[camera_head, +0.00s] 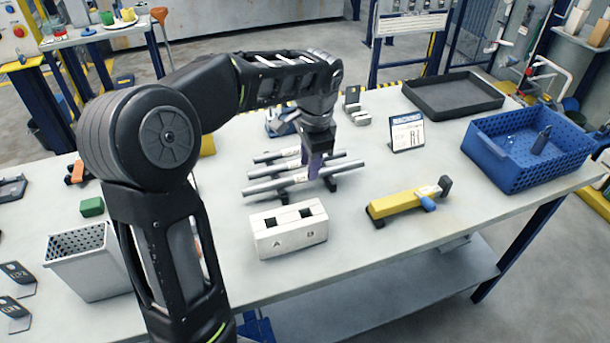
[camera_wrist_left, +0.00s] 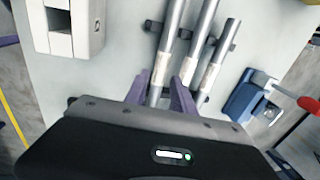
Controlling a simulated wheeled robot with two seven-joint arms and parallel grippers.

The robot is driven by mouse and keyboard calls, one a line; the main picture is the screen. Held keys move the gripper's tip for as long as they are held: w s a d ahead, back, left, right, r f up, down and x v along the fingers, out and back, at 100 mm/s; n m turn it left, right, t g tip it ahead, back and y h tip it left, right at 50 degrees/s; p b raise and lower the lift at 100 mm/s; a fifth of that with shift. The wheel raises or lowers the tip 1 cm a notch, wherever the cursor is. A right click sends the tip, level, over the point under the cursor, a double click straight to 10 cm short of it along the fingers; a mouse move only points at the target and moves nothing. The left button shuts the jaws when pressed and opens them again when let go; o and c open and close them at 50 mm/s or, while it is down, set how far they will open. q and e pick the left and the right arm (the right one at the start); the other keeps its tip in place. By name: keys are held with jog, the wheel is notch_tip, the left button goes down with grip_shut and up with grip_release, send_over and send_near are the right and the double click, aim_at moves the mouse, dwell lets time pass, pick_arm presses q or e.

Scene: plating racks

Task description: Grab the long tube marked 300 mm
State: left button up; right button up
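Three grey metal tubes lie side by side across a dark rack on the table. The front tube (camera_head: 268,187) looks the longest, and in the wrist view it is the leftmost tube (camera_wrist_left: 171,42). A middle tube (camera_wrist_left: 205,35) and a back tube (camera_wrist_left: 223,45) lie beside it. Pale labels wrap the tubes, but their print is too small to read. My left gripper (camera_head: 313,170) points down at the tubes. In the wrist view its purple fingers (camera_wrist_left: 161,90) are apart, one on each side of the front tube. I cannot tell whether they touch it. My right gripper is not visible.
A white block marked A and B (camera_head: 288,230) stands close in front of the tubes. A yellow tool (camera_head: 396,204) lies to the right. A blue perforated crate (camera_head: 500,165), a black tray (camera_head: 440,108) and a small sign (camera_head: 408,133) stand farther right. A perforated bin (camera_head: 85,270) is at left.

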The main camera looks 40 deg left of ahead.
aim_at(305, 177)
pick_arm(q)
jog(key=shift+w+a+f, duration=0.15)
jog(key=shift+f, duration=1.25)
grip_shut()
